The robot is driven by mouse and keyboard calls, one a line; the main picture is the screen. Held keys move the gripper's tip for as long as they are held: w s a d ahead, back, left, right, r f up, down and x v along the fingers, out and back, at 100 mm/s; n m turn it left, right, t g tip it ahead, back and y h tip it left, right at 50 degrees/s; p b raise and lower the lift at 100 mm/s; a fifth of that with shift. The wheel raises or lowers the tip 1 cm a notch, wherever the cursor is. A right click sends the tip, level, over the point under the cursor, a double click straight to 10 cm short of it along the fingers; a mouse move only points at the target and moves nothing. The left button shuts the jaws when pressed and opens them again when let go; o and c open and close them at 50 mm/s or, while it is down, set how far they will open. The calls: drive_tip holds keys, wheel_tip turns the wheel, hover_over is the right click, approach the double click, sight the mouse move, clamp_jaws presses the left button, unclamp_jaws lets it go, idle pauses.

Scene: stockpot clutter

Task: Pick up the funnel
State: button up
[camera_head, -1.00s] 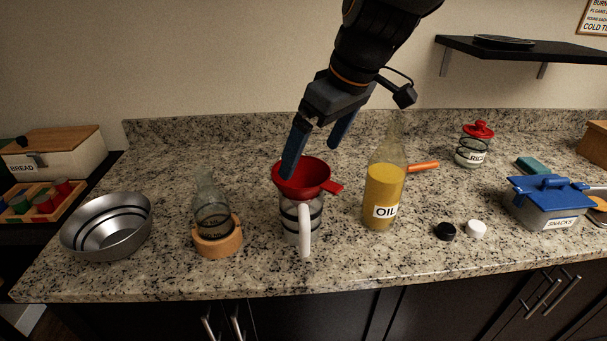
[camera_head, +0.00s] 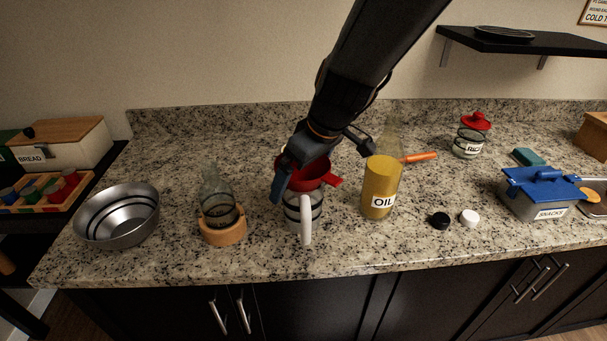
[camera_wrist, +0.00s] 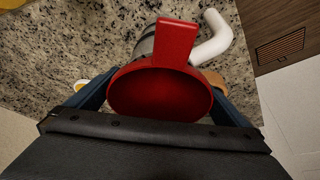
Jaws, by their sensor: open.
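The red funnel (camera_head: 318,174) sits in the mouth of a clear striped jug with a white handle (camera_head: 306,222) on the counter. In the wrist view the funnel (camera_wrist: 160,95) fills the middle, its flat tab pointing away from my gripper, with the jug's white handle (camera_wrist: 213,38) beyond. My gripper (camera_head: 284,178) is open and has come down at the funnel. In the wrist view the blue fingers of my gripper (camera_wrist: 160,100) lie on either side of the funnel bowl. I cannot tell whether they touch it. My gripper hides part of the funnel in the head view.
A glass bottle in a wooden ring (camera_head: 222,230) and a metal bowl (camera_head: 118,232) stand left of the jug. The oil bottle (camera_head: 380,190) stands close on the right, with an orange-handled object (camera_head: 420,157) behind it. Two caps lie further right. The counter front is clear.

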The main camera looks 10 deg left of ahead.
drive_tip(key=shift+a+f, duration=0.1)
drive_tip(key=shift+f, duration=0.15)
drive_tip(key=c, duration=0.8)
